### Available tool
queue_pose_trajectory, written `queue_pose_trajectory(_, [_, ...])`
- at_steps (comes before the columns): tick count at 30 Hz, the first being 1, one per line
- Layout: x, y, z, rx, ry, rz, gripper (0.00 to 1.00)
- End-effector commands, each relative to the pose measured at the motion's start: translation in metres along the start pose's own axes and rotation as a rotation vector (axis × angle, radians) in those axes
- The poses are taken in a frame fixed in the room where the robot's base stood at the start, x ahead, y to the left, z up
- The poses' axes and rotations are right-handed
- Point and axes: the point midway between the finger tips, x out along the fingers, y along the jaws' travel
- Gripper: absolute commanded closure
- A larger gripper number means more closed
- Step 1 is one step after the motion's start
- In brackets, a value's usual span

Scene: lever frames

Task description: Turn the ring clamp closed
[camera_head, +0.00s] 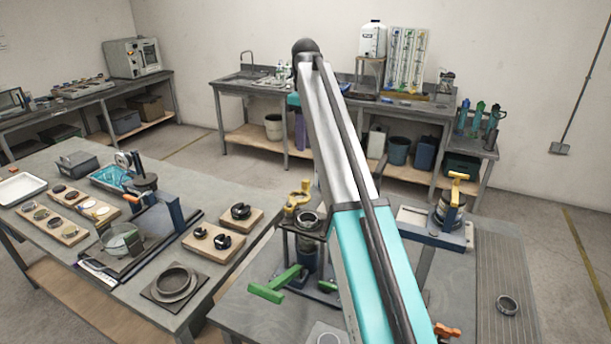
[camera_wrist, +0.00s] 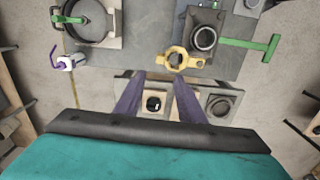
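A yellow ring-shaped piece with lugs (camera_wrist: 175,58) lies near the table edge in the wrist view, beside a dark round fitting (camera_wrist: 204,39). In the head view the yellow piece (camera_head: 299,197) shows just left of my arm. A larger dark ring (camera_wrist: 100,26) with a green lever (camera_wrist: 68,18) sits on a pale plate at the wrist view's top left. I cannot tell for sure which is the ring clamp. My gripper (camera_wrist: 158,88) has two purple fingers, spread apart with nothing between them. In the head view one purple finger (camera_head: 300,132) shows, partly hidden by my arm.
A green T-shaped handle (camera_head: 275,288) sticks out left of the fitting. A yellow-handled device (camera_head: 455,190) stands on the right. A loose ring (camera_head: 507,305) lies on the near table. The left table (camera_head: 55,265) is crowded. My arm hides the middle of the near table.

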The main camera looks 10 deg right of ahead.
Motion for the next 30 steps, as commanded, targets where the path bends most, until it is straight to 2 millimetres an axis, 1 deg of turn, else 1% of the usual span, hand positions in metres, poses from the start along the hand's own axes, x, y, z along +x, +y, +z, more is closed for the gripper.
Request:
queue_pose_trajectory(8, [0.024,-0.001,0.002,0.001,-0.001,-0.001,0.64])
queue_pose_trajectory(30, [0.112,0.000,0.002,0.002,-0.001,-0.002,0.64])
